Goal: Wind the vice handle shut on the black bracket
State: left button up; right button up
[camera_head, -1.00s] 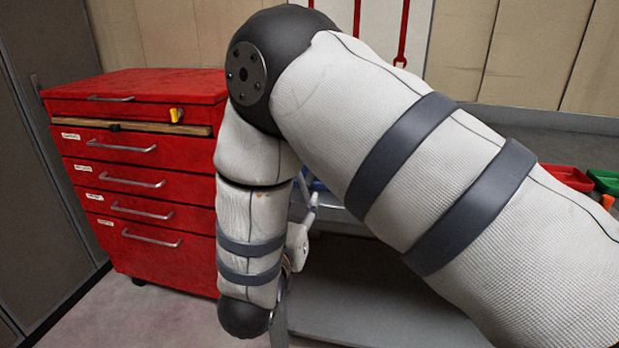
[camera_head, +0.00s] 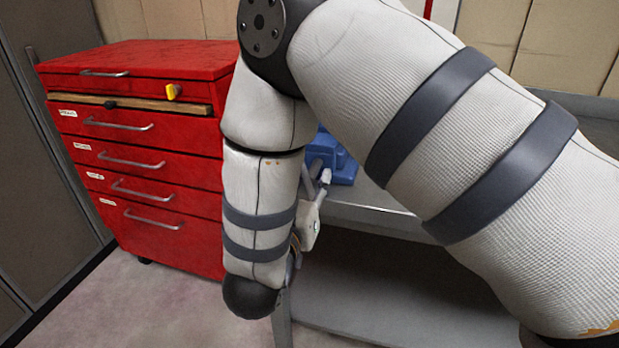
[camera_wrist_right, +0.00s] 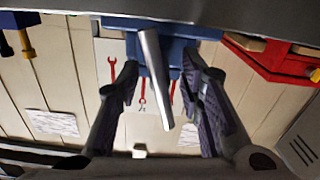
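The blue vice (camera_head: 333,160) stands on the grey bench, partly hidden behind my right arm in the head view. Its blue body (camera_wrist_right: 180,50) is at the top of the right wrist view. The grey metal vice handle (camera_wrist_right: 156,78) extends from it between the two fingers of my right gripper (camera_wrist_right: 160,80). The fingers are spread, with visible gaps on both sides of the handle. In the head view my arm hides most of this gripper. I cannot make out the black bracket in either view. My left gripper is not in view.
The grey bench edge (camera_head: 375,213) runs behind my arm. Red tools (camera_wrist_right: 143,92) hang on the wall.

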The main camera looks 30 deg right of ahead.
grip_shut()
dwell(1.0)
jog(key=shift+o, duration=1.3)
grip_release()
jog(key=shift+r, duration=0.1)
jog(key=shift+w, duration=0.1)
jog(key=v, duration=1.2)
